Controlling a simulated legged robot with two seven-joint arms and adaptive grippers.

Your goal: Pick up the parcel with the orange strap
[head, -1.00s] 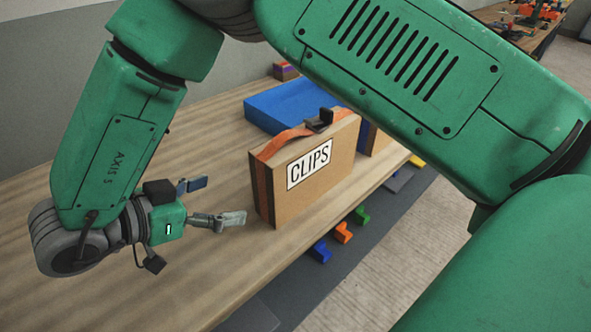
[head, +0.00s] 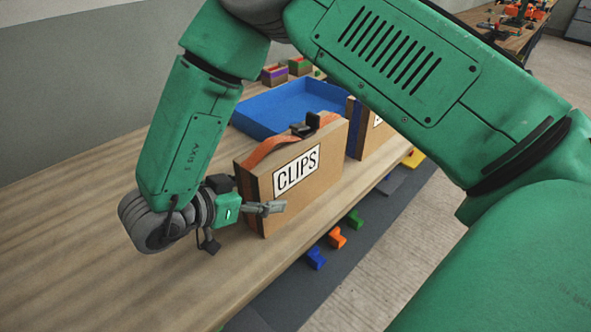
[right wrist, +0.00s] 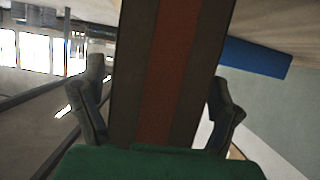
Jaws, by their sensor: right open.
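The parcel with the orange strap (head: 322,186) is an upright cardboard box labelled CLIPS on the wooden table. Its strap runs over the top and down the end, with a black buckle on top. My right gripper (head: 254,193) is open at the parcel's near left end. One finger lies along the labelled face; the other is mostly hidden behind the box. In the right wrist view the parcel's end, with the orange strap (right wrist: 170,80), stands between the two spread fingers, with a gap visible at the left finger. My left gripper is not in view.
A second parcel with a blue band (head: 366,141) stands just behind the first. A blue tray (head: 262,122) lies behind them, with small boxes (head: 275,75) further back. Coloured blocks (head: 337,238) lie on a grey strip beside the table. The table's left part is clear.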

